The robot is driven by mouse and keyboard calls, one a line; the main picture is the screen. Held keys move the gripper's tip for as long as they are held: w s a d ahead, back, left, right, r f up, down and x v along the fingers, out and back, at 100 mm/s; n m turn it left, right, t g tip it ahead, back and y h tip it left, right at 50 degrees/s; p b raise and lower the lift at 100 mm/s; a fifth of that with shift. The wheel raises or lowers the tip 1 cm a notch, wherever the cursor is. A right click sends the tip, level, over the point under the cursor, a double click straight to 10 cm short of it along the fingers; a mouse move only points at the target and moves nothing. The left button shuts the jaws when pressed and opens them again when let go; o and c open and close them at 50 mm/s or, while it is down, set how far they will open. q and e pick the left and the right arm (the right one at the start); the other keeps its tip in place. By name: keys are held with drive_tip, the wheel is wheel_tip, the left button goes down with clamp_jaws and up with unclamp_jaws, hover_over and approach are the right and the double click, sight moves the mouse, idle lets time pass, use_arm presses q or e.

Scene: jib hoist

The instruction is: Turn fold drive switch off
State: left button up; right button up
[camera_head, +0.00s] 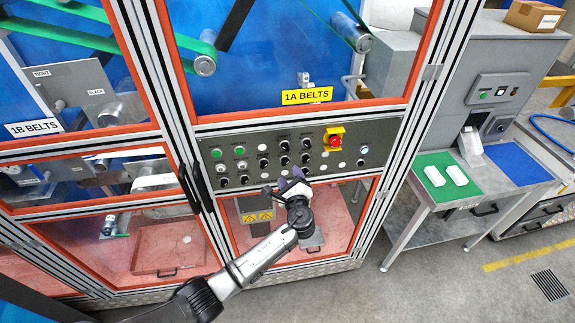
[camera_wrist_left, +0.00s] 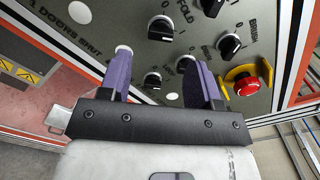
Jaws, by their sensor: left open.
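My left gripper (camera_head: 286,186) is in front of the lower edge of the grey control panel (camera_head: 345,148), at its middle. In the left wrist view its two purple fingers (camera_wrist_left: 162,72) are apart. A black rotary knob (camera_wrist_left: 153,80) shows between them, seemingly untouched. Lettering that reads FOLD stands near another black knob (camera_wrist_left: 160,28), farther out beyond the fingertips. I cannot tell for sure which knob is the fold drive switch, or its setting. Part of the panel is hidden behind the right finger. My right gripper is not in view.
A red emergency stop on a yellow base (camera_head: 334,138) sticks out of the panel; it also shows right of the fingers in the wrist view (camera_wrist_left: 246,86). More knobs and lamps surround the gripper.

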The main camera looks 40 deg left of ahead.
sight(287, 163)
use_arm(q)
drive_tip(key=shift+x, duration=2.65)
drive_tip(key=c, duration=0.9)
drive_tip(key=shift+f+n+b, duration=0.15)
drive_tip(key=shift+n+b, duration=0.15)
drive_tip(key=shift+b, duration=0.05)
drive_tip(key=n+b, duration=1.3)
drive_tip(key=b, duration=0.3)
drive_tip(key=shift+n, duration=0.4)
drive_tip(key=n+b, duration=0.2)
drive_tip(key=b, duration=0.1)
drive_tip(key=shift+r+n, duration=0.35)
drive_tip(key=shift+n, duration=0.05)
drive_tip(key=shift+r+n, duration=0.1)
drive_tip(key=shift+n, duration=0.3)
drive_tip(key=shift+b, duration=0.3)
